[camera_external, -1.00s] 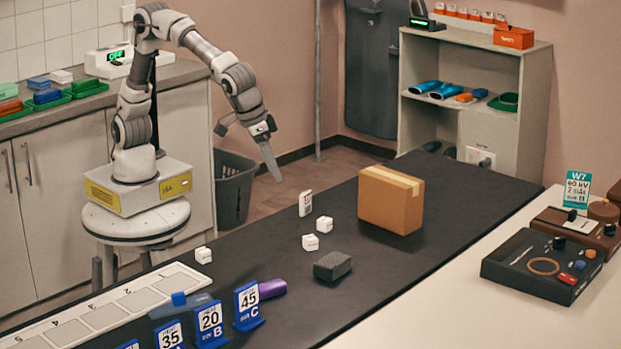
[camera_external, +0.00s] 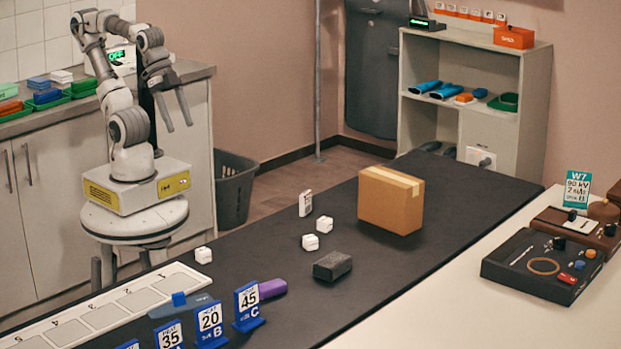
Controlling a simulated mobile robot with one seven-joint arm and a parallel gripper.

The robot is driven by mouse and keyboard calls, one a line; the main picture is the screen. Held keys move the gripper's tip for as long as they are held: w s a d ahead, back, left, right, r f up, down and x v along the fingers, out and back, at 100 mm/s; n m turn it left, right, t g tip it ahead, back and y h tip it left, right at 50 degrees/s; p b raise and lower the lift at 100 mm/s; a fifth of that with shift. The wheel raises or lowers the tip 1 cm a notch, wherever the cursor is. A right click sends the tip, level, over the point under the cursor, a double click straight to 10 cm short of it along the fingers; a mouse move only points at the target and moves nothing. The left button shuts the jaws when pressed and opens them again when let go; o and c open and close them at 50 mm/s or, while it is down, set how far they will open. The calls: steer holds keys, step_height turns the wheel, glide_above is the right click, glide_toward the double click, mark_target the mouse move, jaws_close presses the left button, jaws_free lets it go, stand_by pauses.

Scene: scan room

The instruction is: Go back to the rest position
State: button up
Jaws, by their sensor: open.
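My gripper (camera_external: 178,115) is open and empty, with its two fingers apart and pointing down. It hangs in the air close to my base, left of the dark table (camera_external: 440,215) and in front of the counter's right end. My arm is folded back above the base. Nothing is between the fingers and no object touches them.
A cardboard box (camera_external: 390,200), white cubes (camera_external: 311,242), a dark block (camera_external: 332,265) and a purple item (camera_external: 272,288) sit on the table. Blue number signs (camera_external: 248,305) stand at its front. A grey bin (camera_external: 234,190) is on the floor beside the counter (camera_external: 197,140).

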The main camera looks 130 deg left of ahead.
step_height(320, 180, up, 10)
steer(key=p, duration=1)
steer(key=shift+w+f+p, duration=0.2)
steer(key=shift+w+p, duration=0.1)
steer(key=shift+w, duration=0.15)
steer(key=shift+f, duration=0.15)
step_height(320, 180, down, 7)
steer(key=b, duration=0.7)
